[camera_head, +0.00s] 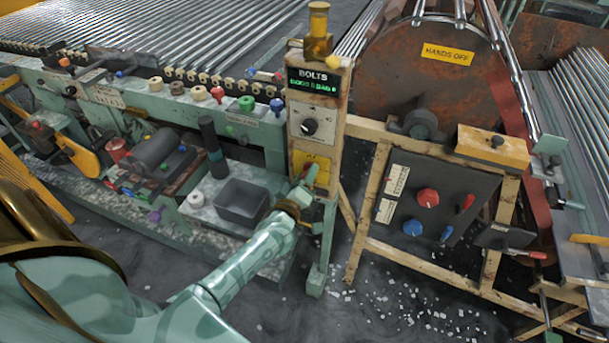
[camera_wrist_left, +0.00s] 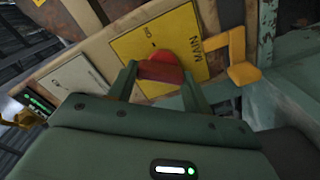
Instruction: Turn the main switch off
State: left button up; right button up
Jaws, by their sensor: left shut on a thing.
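The main switch is a red handle (camera_wrist_left: 161,68) on a yellow plate (camera_wrist_left: 140,42) marked "MAIN" in the left wrist view. My left gripper (camera_wrist_left: 160,75) is shut on the red handle, with one finger on each side of it. In the head view the yellow plate (camera_head: 318,163) sits low on the beige post, and my left gripper (camera_head: 306,183) reaches it from the lower left. The handle's exact angle on the plate is hard to read because the fingers cover part of it. My right gripper is not in view.
A yellow bracket (camera_wrist_left: 240,62) juts out beside the plate. A dark panel (camera_head: 436,200) with red and blue knobs stands to the right. A grey bin (camera_head: 243,200) is left of the wrist.

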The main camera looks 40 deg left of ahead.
pick_arm(q)
jog(key=shift+s+a+f+n, duration=0.1)
jog(key=shift+f+n, duration=0.05)
jog(key=shift+n, duration=3.55)
jog(key=o, duration=1)
jog(key=p+v, duration=0.3)
jog(key=v, duration=1.3)
jog(key=shift+s, duration=0.15)
